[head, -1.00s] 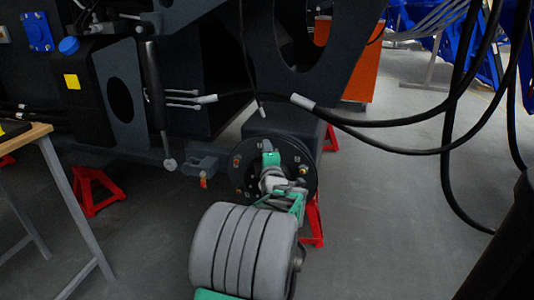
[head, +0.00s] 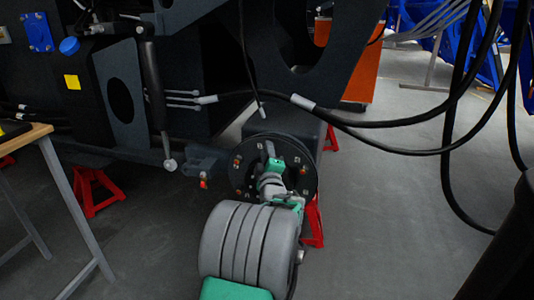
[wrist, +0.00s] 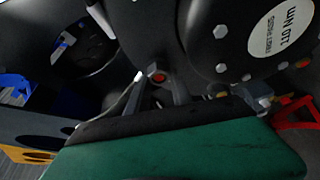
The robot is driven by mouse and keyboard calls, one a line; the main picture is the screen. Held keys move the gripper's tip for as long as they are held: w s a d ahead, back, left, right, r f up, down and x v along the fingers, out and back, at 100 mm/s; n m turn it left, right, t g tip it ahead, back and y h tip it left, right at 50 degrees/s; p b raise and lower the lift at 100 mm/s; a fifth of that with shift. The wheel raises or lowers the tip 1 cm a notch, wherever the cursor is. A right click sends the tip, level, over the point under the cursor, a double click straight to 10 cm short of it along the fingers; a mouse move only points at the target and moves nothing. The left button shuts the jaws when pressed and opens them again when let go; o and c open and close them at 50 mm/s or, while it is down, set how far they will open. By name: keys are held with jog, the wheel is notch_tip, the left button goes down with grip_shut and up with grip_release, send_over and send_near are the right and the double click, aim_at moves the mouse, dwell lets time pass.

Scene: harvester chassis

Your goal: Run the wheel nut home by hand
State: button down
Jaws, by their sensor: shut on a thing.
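The black wheel hub (head: 247,181) faces me low in the middle of the head view, with several orange-tipped studs or nuts around its face. My gripper (head: 269,150) reaches over the hub to its upper part. The wheel nut (wrist: 157,77) shows in the wrist view as a small grey and orange-red piece at the fingertips. My gripper's fingers (wrist: 162,90) are shut on it, one on each side. In the head view my gripper and wrist hide this nut. How far it sits on its stud cannot be told.
Black hoses (head: 380,123) hang in loops at the right. Red stands (head: 96,188) support the chassis. A table (head: 28,136) stands at the left.

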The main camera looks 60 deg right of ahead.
jog(key=shift+m+h, duration=0.3)
jog(key=shift+m, duration=0.5)
jog(key=c, duration=1.1)
grip_release()
jog(key=shift+c, duration=0.9)
jog(key=shift+s+a, duration=0.15)
jog(key=shift+a, duration=0.95)
